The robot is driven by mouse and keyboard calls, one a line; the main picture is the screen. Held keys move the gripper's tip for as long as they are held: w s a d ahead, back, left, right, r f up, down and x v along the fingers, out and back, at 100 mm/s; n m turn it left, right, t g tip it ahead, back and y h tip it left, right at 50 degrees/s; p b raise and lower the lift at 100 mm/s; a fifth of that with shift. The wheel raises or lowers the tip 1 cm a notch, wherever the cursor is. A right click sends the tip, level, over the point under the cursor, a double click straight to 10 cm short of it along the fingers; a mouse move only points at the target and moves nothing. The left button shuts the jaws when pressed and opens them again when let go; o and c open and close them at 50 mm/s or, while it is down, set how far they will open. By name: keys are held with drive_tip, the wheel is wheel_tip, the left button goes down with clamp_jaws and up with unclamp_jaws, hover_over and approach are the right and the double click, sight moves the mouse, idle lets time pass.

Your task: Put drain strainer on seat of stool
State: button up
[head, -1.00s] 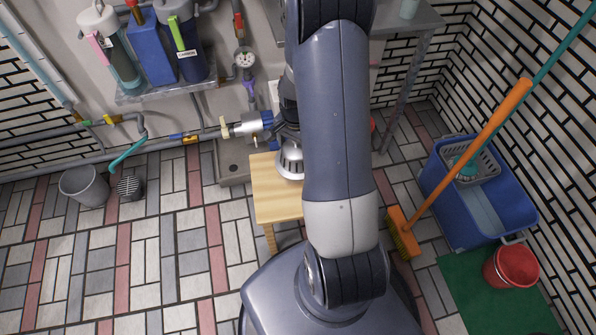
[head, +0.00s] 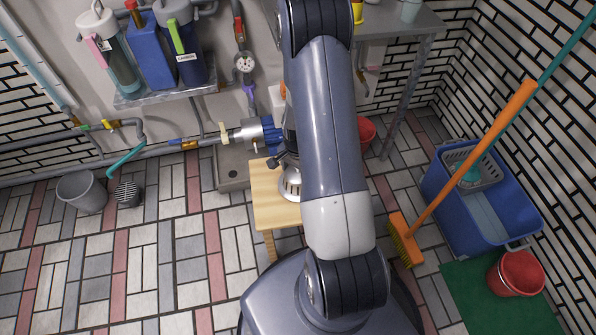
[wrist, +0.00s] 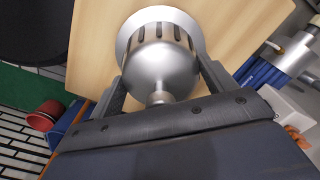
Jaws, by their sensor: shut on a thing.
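The drain strainer (wrist: 160,70) is a silver metal cup with dark slots, a pale flange and a small knob. In the wrist view it sits between the two fingers of my gripper (wrist: 163,82), which is shut on it. Its flange faces the wooden stool seat (wrist: 240,45); whether it touches the seat I cannot tell. In the head view the strainer (head: 290,185) shows over the right part of the stool seat (head: 264,200), partly hidden by my arm. My gripper is mostly hidden there.
A pump with blue parts (head: 258,133) and pipes runs behind the stool. A shelf (head: 165,90) with bottles is at the upper left. An orange broom (head: 405,240), blue mop bucket (head: 480,200) and red bucket (head: 515,272) stand at the right.

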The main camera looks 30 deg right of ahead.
drive_tip(key=shift+f, duration=0.1)
drive_tip(key=o, duration=1.1)
drive_tip(key=shift+c, duration=0.2)
wheel_tip(320, 180, up, 12)
drive_tip(key=p, duration=0.3)
